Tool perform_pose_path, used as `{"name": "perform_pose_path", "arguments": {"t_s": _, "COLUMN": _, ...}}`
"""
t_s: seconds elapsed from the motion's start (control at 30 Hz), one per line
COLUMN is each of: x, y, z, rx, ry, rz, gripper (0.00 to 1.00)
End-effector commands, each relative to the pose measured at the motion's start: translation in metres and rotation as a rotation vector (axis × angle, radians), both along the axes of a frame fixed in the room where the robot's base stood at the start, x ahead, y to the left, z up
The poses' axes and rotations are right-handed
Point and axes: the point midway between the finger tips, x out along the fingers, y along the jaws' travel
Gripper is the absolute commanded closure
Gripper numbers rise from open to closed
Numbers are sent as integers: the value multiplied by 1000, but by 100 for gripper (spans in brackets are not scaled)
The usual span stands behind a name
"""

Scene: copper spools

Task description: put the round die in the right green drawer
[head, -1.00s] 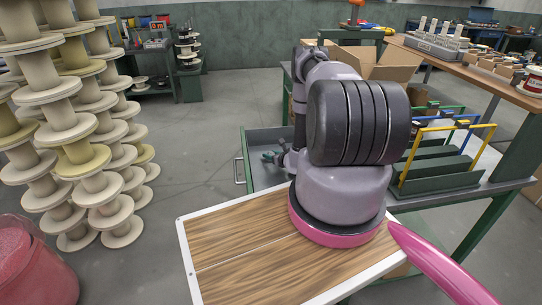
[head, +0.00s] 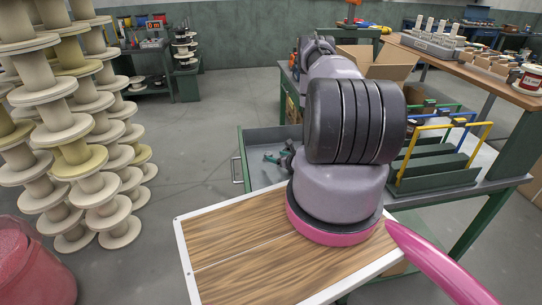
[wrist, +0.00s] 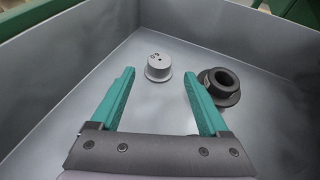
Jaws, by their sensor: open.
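In the wrist view, a small light-grey round piece (wrist: 159,67) with a dark hole and markings on top stands upright on the drawer floor; it looks like the round die. My gripper (wrist: 159,74) has its teal fingers spread, with the die between and just beyond the tips, apart from both. A black flanged ring (wrist: 221,84) sits to the right, close to the right finger. The open green drawer (head: 258,137) shows in the head view, with my gripper (head: 272,158) inside it. I cannot tell from these frames whether it is the right one.
Grey drawer walls (wrist: 75,45) rise around my gripper. A green rack with yellow and blue handles (head: 435,178) stands on the bench, right of my arm. A cardboard box (head: 380,65) is behind. Stacked cream spools (head: 75,155) stand at left; floor between is clear.

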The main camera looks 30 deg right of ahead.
Motion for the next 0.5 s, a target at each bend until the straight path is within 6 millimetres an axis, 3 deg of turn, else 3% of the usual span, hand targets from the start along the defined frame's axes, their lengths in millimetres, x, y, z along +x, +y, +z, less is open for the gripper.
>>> {"name": "perform_pose_path", "arguments": {"t_s": 0.2, "x": -31, "y": -4, "z": 13, "rx": 1, "ry": 0, "rz": 0, "gripper": 21}}
{"name": "perform_pose_path", "arguments": {"t_s": 0.5, "x": -39, "y": -4, "z": 18, "rx": 0, "ry": -2, "rz": 2, "gripper": 21}}
